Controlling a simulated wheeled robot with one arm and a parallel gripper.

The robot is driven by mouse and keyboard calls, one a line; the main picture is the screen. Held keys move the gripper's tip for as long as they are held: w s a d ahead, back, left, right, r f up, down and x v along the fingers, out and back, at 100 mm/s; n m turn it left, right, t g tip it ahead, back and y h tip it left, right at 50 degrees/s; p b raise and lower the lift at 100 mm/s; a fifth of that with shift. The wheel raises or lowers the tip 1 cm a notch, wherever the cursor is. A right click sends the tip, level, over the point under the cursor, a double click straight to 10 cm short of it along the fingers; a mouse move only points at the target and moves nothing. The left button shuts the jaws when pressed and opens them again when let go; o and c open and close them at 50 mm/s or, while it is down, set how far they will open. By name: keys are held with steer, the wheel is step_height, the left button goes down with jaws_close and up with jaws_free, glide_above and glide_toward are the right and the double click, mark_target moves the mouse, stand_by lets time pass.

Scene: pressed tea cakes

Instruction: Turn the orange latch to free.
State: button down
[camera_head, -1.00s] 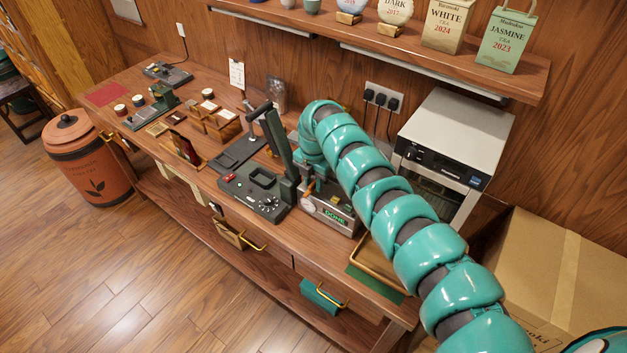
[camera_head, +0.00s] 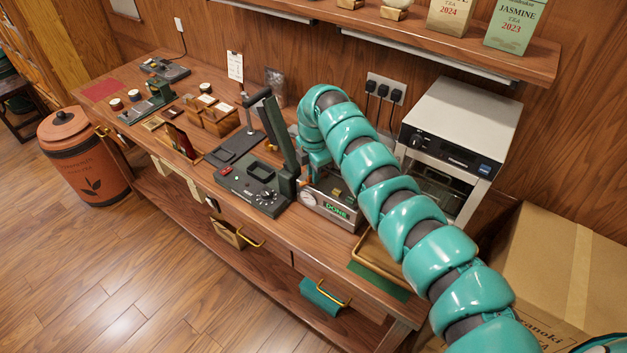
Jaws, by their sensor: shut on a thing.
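A grey press machine (camera_head: 325,204) with a round dial and a green "DONE" display stands on the wooden counter, left of my arm. My teal arm arches over it from the lower right and bends down at its back left corner. My gripper (camera_head: 308,176) is at the end, low beside the machine's upper left side, and shut. Its fingers are small and partly hidden by the arm. The orange latch is not clearly visible now; it is at the gripper's fingers, largely covered. Its angle cannot be told.
A dark green lever press (camera_head: 253,186) stands close on the left. A wooden tray (camera_head: 366,268) lies in front right. A shelf (camera_head: 450,40) hangs above.

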steer(key=m+b, duration=0.3)
steer(key=b, duration=0.2)
steer(key=shift+f+m, duration=0.4)
steer(key=m+b, duration=0.3)
steer(key=b, duration=0.1)
steer(key=shift+r+m, duration=0.15)
steer(key=shift+m, duration=0.15)
steer(key=m+b, duration=0.1)
steer(key=m, duration=0.3)
steer(key=m+b, duration=0.1)
steer(key=shift+r+m+b, duration=0.25)
steer(key=shift+m+b, duration=0.05)
steer(key=shift+m, duration=0.1)
steer(key=c, duration=1.5)
jaws_free()
steer(key=shift+r, duration=0.1)
